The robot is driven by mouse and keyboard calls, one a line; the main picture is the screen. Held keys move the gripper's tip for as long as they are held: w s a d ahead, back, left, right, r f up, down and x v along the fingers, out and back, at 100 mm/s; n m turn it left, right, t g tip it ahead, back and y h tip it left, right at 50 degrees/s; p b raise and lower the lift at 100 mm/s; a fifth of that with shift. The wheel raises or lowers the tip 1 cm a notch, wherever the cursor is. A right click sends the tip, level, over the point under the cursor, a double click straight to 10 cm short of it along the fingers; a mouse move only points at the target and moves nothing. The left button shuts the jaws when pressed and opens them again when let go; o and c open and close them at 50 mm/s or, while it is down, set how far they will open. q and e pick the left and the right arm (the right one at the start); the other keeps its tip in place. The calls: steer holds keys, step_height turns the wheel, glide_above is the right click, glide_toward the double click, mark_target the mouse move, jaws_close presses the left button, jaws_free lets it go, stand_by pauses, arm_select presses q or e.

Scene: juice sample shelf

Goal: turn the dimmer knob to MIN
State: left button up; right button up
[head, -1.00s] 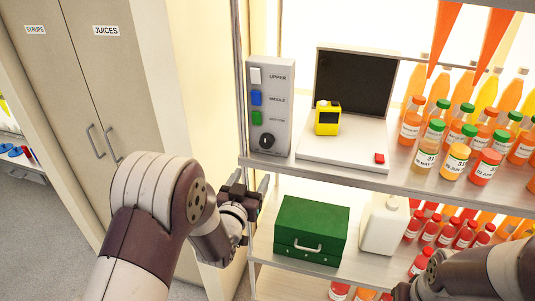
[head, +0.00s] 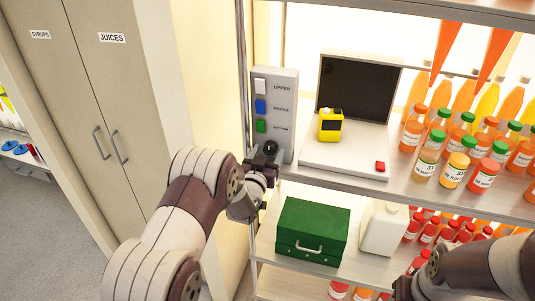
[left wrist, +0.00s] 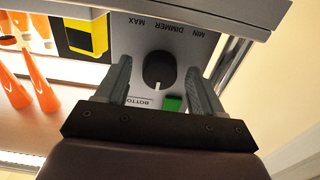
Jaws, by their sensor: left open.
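The dimmer knob (left wrist: 159,70) is black and round, on a grey panel (left wrist: 200,20) with the words DIMMER, MAX and MIN, seen upside down in the left wrist view. A small pale mark shows on the knob's lower edge there, on the side away from the words. In the head view the knob (head: 269,147) is low on the switch panel (head: 284,110), partly covered by my gripper. My left gripper (left wrist: 158,65) is open, its fingers on either side of the knob; I cannot tell whether they touch it. My right arm shows at the lower right, its gripper out of view.
White, blue and green switches (head: 261,106) sit above the knob; the green one (left wrist: 173,103) is close to a finger. A scale-like device (head: 350,160) with a yellow object (head: 330,126) stands right of the panel. A green box (head: 312,232) and juice bottles (head: 453,170) fill the shelves.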

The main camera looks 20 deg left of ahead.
arm_select(q)
steer(key=c, duration=1)
steer(key=shift+c, duration=0.2)
steer(key=shift+f+n+b, duration=0.25)
steer(key=shift+n+b, duration=0.35)
steer(key=shift+b, duration=0.4)
steer(key=n+b, duration=1.2)
steer(key=b, duration=0.1)
steer(key=shift+d, duration=0.1)
steer(key=n+b, duration=0.5)
steer(key=shift+r+n, duration=0.15)
steer(key=shift+n, duration=0.25)
steer(key=n+b, duration=0.1)
steer(key=n, duration=0.2)
steer(key=shift+r+b, duration=0.1)
steer(key=shift+b, duration=0.2)
steer(key=shift+r+n+b, duration=0.1)
steer(key=shift+n+b, duration=0.25)
steer(key=shift+n, duration=0.55)
steer(key=shift+r, duration=0.1)
